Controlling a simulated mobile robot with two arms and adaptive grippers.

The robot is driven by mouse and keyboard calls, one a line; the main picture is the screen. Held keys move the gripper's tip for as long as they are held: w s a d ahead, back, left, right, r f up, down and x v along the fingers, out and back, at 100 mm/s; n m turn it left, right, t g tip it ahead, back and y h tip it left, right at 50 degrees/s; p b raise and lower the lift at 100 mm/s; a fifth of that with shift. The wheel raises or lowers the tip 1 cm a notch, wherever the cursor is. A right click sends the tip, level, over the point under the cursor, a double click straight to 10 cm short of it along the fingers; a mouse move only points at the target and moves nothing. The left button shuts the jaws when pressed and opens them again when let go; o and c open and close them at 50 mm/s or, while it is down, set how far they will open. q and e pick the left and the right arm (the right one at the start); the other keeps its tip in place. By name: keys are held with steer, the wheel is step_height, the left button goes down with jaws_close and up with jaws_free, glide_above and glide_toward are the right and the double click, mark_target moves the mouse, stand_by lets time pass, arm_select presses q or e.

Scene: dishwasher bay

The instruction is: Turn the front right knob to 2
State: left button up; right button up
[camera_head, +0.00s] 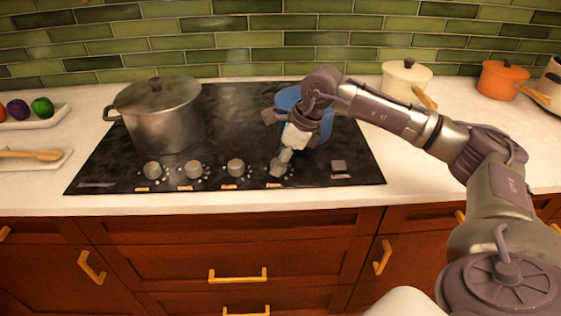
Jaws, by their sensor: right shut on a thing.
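The black cooktop (225,130) has a row of several grey knobs along its front edge. The rightmost knob (276,170) is partly covered by my right gripper (282,160), which comes down from above and is shut on it. Small marks ring the knob, but the number it points to is too small to read. An orange label lies below it. My left gripper is not in view.
A lidded steel pot (165,115) stands at the cooktop's back left. A blue pot (322,130) stands behind my right gripper, partly hidden by it. White (405,80) and orange (500,80) pots stand on the counter at right. Wooden drawers lie below.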

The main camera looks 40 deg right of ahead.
stand_by(0.5)
steer(key=o, duration=1.1)
steer(key=shift+r, duration=0.15)
steer(key=v, duration=1.1)
steer(key=shift+s+d+r, duration=0.1)
steer(key=shift+s+r, duration=0.05)
steer(key=shift+r, duration=0.2)
